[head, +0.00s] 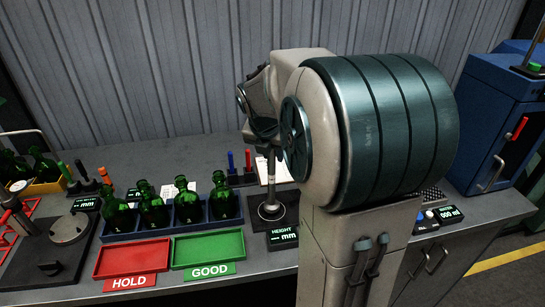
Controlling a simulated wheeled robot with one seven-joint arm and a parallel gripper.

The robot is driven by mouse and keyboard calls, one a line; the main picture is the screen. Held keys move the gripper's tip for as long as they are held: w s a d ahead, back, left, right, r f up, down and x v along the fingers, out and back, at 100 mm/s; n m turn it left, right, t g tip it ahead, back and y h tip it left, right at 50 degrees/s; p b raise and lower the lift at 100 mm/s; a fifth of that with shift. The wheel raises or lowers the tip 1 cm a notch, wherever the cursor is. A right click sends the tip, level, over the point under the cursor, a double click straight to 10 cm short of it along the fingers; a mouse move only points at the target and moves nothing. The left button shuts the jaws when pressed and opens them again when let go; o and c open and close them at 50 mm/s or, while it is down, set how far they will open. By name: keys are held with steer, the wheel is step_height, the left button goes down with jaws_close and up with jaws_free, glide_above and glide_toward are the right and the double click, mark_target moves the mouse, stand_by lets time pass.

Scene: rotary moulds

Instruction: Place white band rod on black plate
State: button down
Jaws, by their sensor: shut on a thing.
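The black plate (287,220) lies on the grey bench behind the HEIGHT display, with a round metal piece on it. My gripper (264,137) is above this plate, at the end of my bulky arm, and points down. My arm hides the bench to the right of the plate.
Numbered green bottles (188,205) stand in a blue rack left of the plate. The red HOLD tray (132,259) and green GOOD tray (208,248) are empty in front. Blue rods (231,162) stand behind. A blue machine (498,125) is at the right.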

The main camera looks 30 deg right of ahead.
steer(key=shift+f, duration=0.6)
steer(key=c, duration=1.2)
jaws_free()
steer(key=shift+f, duration=0.15)
